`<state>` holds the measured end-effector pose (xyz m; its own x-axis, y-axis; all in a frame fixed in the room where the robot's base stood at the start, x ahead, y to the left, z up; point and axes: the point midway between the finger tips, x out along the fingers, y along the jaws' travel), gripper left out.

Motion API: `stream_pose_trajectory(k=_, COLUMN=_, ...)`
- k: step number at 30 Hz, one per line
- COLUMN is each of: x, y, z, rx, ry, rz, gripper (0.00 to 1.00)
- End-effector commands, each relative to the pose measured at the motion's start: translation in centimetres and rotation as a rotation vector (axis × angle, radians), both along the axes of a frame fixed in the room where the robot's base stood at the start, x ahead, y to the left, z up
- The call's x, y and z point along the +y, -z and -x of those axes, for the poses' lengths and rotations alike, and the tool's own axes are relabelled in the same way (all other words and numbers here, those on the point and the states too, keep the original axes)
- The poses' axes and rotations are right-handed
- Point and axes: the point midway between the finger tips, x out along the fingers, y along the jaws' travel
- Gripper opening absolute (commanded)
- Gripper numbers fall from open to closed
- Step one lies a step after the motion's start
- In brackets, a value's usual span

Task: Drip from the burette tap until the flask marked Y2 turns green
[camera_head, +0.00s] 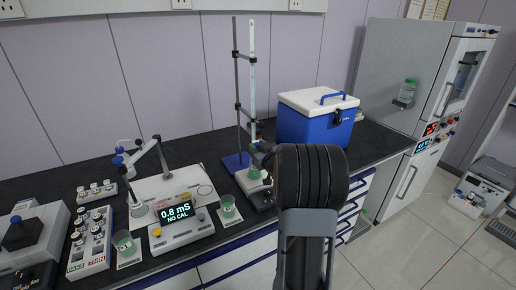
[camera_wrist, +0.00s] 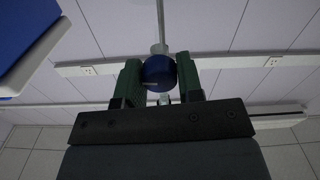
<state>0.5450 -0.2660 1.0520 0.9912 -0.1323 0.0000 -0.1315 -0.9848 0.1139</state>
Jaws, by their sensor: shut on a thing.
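The burette (camera_head: 252,75) stands upright in a clamp on a thin rod with a blue base (camera_head: 235,163). Its round blue tap (camera_wrist: 159,69) sits between the two green fingers of my gripper (camera_wrist: 158,80) in the wrist view. My gripper is shut on the tap. In the head view my gripper (camera_head: 262,153) is at the burette's lower end, and my arm hides part of this area. A flask (camera_head: 254,174) with pale green showing stands below the burette, partly hidden. I cannot read its mark.
A beaker (camera_head: 228,208) of greenish liquid and another beaker (camera_head: 124,243) stand on white pads, beside a meter (camera_head: 178,212) reading "0.8 mS NO CAL". A blue cool box (camera_head: 315,127) stands to the right. Vial racks (camera_head: 90,243) are at the left.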

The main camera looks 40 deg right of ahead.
Motion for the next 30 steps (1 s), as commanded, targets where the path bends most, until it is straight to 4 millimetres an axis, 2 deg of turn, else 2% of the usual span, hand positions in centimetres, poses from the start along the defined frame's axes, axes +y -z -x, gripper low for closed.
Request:
stream_pose_trajectory(k=3, x=-0.01, y=-0.01, z=0.01, rx=0.0, ry=0.0, rz=0.0, gripper=0.1)
stream_pose_trajectory(k=13, x=0.02, y=0.27, z=0.02, rx=0.014, ry=0.001, rz=0.121, gripper=0.11)
stream_pose_trajectory(k=20, x=0.01, y=-0.01, z=0.02, rx=0.018, ry=0.0, rz=0.126, gripper=0.11)
stream_pose_trajectory(k=21, x=0.01, y=-0.01, z=0.01, rx=0.018, ry=0.0, rz=0.126, gripper=0.37)
stream_pose_trajectory(k=28, x=0.01, y=-0.01, z=0.01, rx=0.017, ry=0.0, rz=0.125, gripper=0.59)
stream_pose_trajectory(k=30, x=0.01, y=-0.01, z=0.01, rx=0.017, ry=0.0, rz=0.124, gripper=0.6)
